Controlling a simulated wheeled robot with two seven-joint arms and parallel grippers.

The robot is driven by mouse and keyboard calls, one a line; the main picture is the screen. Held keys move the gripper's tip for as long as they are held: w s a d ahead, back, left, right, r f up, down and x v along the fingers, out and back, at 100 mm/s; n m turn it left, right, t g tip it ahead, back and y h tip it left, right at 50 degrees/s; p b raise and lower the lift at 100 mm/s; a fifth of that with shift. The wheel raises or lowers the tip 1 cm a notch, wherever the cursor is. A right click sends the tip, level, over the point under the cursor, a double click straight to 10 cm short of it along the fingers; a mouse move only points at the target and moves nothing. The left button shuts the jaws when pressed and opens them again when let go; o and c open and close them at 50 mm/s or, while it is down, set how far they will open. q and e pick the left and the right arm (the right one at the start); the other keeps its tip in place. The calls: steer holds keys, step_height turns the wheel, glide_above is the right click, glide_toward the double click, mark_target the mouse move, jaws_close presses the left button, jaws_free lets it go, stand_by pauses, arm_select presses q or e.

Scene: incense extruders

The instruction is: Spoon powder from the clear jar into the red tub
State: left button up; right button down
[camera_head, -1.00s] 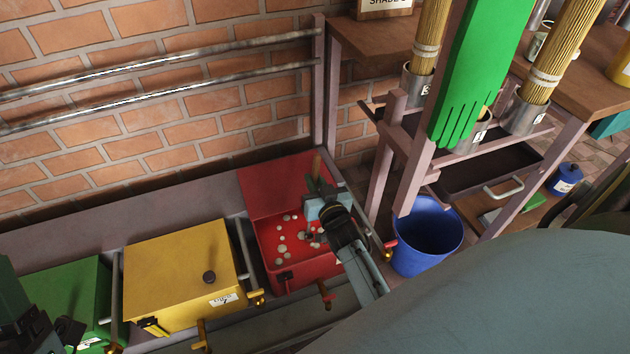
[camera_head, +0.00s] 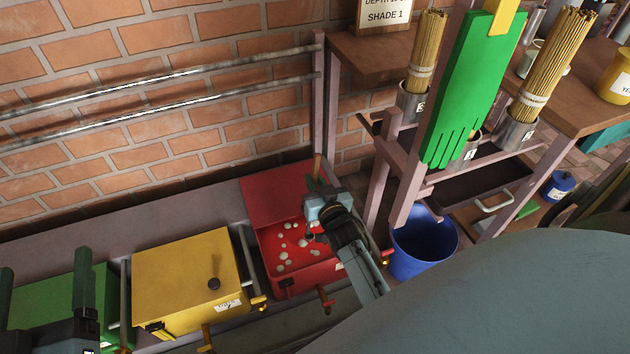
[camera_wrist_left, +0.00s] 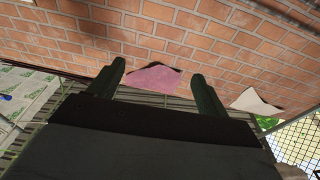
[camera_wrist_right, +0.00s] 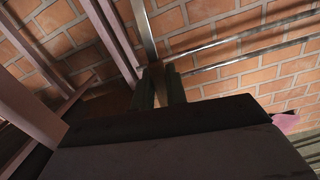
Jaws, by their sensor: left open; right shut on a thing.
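The red tub (camera_head: 312,276) stands open with its lid (camera_head: 268,200) raised at the back. Pale round clumps lie inside it. My right gripper (camera_head: 319,184) is over the tub's right side, shut on a thin handle (camera_head: 317,162) that sticks up past the fingers. The handle also shows between the fingers in the right wrist view (camera_wrist_right: 143,30). The handle's lower end is hidden, so I cannot see a spoon bowl or powder on it. My left gripper (camera_head: 44,268) is open and empty, at the far left by the green tub.
A closed yellow tub (camera_head: 185,285) and a green tub (camera_head: 55,310) stand left of the red one. A blue bucket (camera_head: 424,250) stands to its right, below a rack with a green glove-like piece (camera_head: 465,95) and incense bundles. Rails (camera_head: 180,82) run along the brick wall.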

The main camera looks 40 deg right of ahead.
mark_target(315, 168)
steer(key=shift+r+p, duration=0.8)
steer(key=shift+r, duration=0.1)
step_height(315, 168, up, 2)
steer(key=shift+r+p, duration=0.1)
steer(key=shift+p, duration=1)
steer(key=shift+r+p, duration=0.55)
arm_select(q)
steer(key=s+a+f+n+g+y+p, duration=0.1)
steer(key=s+a+f+g+y, duration=0.25)
steer(key=s+f+g, duration=0.45)
steer(key=s+a+f+g+y+p, duration=0.15)
steer(key=s+a+f+g, duration=0.3)
steer(key=f+g, duration=0.45)
arm_select(e)
steer(key=shift+r+b, duration=0.5)
steer(key=shift+r, duration=0.25)
steer(key=shift+r+p, duration=0.5)
arm_select(q)
step_height(315, 168, down, 8)
steer(key=a+p, duration=0.1)
steer(key=a, duration=0.1)
steer(key=shift+f+t+y+p, duration=0.15)
steer(key=shift+t+y+p, duration=0.15)
steer(key=shift+t+p, duration=0.1)
arm_select(e)
steer(key=shift+r, duration=0.85)
arm_select(q)
steer(key=shift+w, duration=0.1)
